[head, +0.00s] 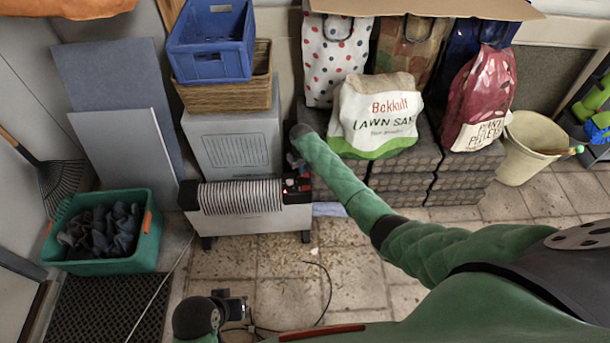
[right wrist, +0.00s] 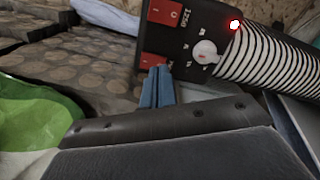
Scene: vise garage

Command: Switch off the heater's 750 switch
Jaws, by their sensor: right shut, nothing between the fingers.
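The white heater (head: 245,223) stands on the floor with its black control panel at its right end, partly hidden by my right gripper in the head view. In the right wrist view the panel (right wrist: 185,40) carries two red rocker switches, a white dial (right wrist: 205,52) and a lit red lamp (right wrist: 235,24). The upper switch (right wrist: 165,12) is marked 1250. The other switch (right wrist: 152,62) has its label mostly hidden by my fingers. My right gripper (right wrist: 157,88) is shut and empty, its blue fingertips at that switch's lower edge; contact is unclear. My left gripper (head: 232,304) is low in the head view, its jaws unclear.
A grey cabinet (head: 234,143) with a basket and blue crate (head: 211,65) stands behind the heater. Stacked pavers (head: 400,181) and a lawn sand bag (head: 375,118) lie right of it. A green bin (head: 150,245) is at left.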

